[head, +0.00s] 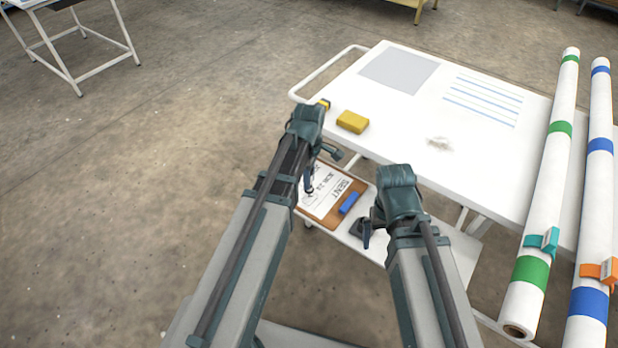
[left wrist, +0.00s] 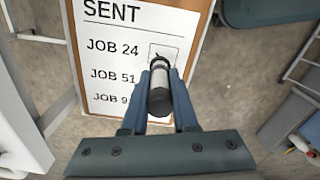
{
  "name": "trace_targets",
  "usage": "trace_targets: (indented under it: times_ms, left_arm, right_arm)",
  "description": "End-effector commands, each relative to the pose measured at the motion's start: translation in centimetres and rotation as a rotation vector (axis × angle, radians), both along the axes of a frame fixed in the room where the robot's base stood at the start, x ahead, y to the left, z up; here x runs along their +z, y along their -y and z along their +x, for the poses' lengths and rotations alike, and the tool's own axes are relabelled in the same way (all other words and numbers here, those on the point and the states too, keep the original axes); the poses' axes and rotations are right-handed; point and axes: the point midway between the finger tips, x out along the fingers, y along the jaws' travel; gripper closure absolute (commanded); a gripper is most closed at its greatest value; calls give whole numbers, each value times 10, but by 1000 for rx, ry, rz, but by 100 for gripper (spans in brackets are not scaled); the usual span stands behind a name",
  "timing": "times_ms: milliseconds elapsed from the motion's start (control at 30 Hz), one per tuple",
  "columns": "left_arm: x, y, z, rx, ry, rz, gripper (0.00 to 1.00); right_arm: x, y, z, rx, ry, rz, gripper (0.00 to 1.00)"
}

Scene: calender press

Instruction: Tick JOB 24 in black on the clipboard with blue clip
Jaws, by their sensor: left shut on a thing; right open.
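The clipboard (head: 311,210) with a blue clip (head: 348,203) lies on the lower shelf of the white cart. In the left wrist view its sheet (left wrist: 110,55) reads SENT, with JOB 24, JOB 51 and a third line partly cut off. My left gripper (left wrist: 160,92) is shut on a black and white marker (left wrist: 159,98). The marker's far end overlaps the box (left wrist: 172,50) beside JOB 24; I cannot tell if it touches the paper, and it hides part of the box. My right gripper (head: 369,232) is open, over the shelf to the right of the clipboard.
The cart top (head: 400,125) overhangs the shelf and holds a yellow block (head: 352,121), a grey sheet (head: 400,70), a lined sheet (head: 483,98) and a white crumpled thing (head: 439,142). Two long banded rolls (head: 548,185) (head: 598,180) lie at right. Open floor lies to the left.

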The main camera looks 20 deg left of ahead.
Motion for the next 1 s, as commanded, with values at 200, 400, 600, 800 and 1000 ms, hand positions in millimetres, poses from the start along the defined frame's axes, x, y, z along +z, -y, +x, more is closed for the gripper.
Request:
trace_targets:
  times_ms: [200,400,600,800,1000]
  left_arm:
    - [0,1,-4,0,0,-1,100]
    - [1,3,-10,0,0,0,100]
    - [1,4,-10,0,0,0,100]
    - [1,4,-10,0,0,0,100]
    - [0,3,-10,0,0,0,100]
  right_arm:
    - [0,0,0,0,0,0,0]
    - [1,0,0,0,0,0,0]
    - [1,0,0,0,0,0,0]
    - [1,0,0,0,0,0,0]
    - [0,0,0,0,0,0,0]
